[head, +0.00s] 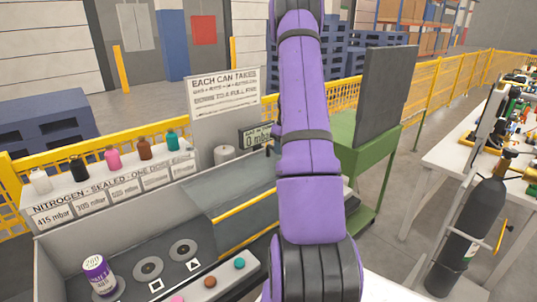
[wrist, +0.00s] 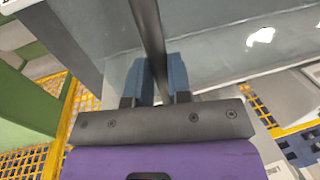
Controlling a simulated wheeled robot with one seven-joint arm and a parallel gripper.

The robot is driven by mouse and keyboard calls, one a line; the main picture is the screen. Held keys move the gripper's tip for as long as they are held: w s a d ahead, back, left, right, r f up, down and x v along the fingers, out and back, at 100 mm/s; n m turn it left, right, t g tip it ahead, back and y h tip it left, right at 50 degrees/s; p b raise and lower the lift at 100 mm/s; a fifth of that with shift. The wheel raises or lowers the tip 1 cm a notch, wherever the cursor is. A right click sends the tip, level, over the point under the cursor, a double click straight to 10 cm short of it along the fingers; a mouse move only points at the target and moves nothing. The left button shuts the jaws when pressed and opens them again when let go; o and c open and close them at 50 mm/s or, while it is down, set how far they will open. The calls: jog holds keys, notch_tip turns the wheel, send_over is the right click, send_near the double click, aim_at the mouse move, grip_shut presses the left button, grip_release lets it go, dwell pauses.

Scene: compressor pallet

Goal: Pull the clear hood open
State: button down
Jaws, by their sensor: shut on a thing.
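The clear hood (head: 235,192) is a see-through grey panel with a yellow strip along its lower edge, over the right part of the grey bench in the head view. A smooth grey panel, apparently the hood (wrist: 225,50), fills the upper right of the wrist view. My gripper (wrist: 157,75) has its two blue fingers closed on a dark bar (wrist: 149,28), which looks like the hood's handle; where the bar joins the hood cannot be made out. In the head view my purple arm hides the gripper and the bar.
A purple can (head: 98,275) stands at the bench's front left, beside round pads. Several small bottles (head: 112,158) line a labelled shelf. A button strip (head: 215,280) is at the front. A green cart (head: 375,150) and gas cylinder (head: 470,235) stand right.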

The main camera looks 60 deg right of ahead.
jog(key=shift+s+d, duration=0.2)
jog(key=shift+d, duration=0.7)
jog(key=c, duration=1.1)
grip_release()
jog(key=shift+o, duration=0.2)
jog(key=shift+r, duration=0.1)
notch_tip(320, 180, up, 10)
jog(key=d, duration=0.2)
jog(key=shift+s+r, duration=0.25)
